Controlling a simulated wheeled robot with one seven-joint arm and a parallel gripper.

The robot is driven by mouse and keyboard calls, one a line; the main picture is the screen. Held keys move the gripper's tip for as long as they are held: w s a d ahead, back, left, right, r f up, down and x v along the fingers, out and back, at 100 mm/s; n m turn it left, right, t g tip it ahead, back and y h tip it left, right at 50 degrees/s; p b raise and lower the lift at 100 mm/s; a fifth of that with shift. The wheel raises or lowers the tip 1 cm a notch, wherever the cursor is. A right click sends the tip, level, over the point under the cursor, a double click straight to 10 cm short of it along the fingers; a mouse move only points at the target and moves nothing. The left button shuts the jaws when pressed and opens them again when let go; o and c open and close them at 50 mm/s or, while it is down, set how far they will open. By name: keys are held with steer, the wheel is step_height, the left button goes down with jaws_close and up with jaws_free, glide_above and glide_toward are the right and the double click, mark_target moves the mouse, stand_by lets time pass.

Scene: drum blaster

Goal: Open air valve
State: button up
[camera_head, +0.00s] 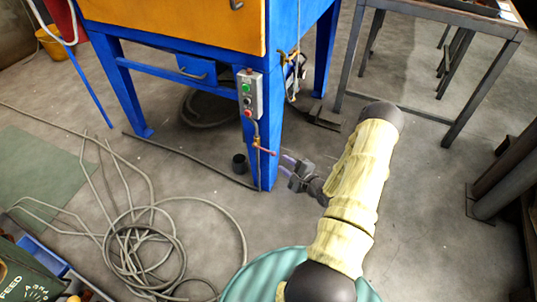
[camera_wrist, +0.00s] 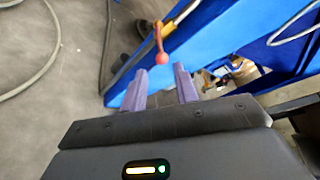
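The air valve has a red lever (camera_head: 265,149) on the front leg of the blue machine, below the push-button box. In the wrist view the lever (camera_wrist: 160,45) stands out from a brass-coloured pipe and ends in a round red knob. My gripper (camera_head: 285,163) is just to the right of the leg, a little lower than the lever. In the wrist view my gripper (camera_wrist: 160,70) has its two purple fingers apart with nothing between them. The red knob lies just beyond the fingertips, in line with the gap. I cannot tell whether anything touches it.
The control box (camera_head: 249,95) with buttons sits above the valve. Coiled hoses (camera_head: 140,245) lie on the floor at left. A small black cup (camera_head: 239,164) stands by the blue leg. A metal table (camera_head: 440,22) stands at the back right. Floor between is fairly clear.

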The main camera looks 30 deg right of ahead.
mark_target(272, 154)
steer(key=b+x, duration=0.3)
steer(key=x, duration=0.7)
steer(key=shift+f, duration=0.1)
steer(key=shift+w+b, duration=0.3)
steer(key=shift+w, duration=0.15)
steer(key=shift+c, duration=0.4)
jaws_close()
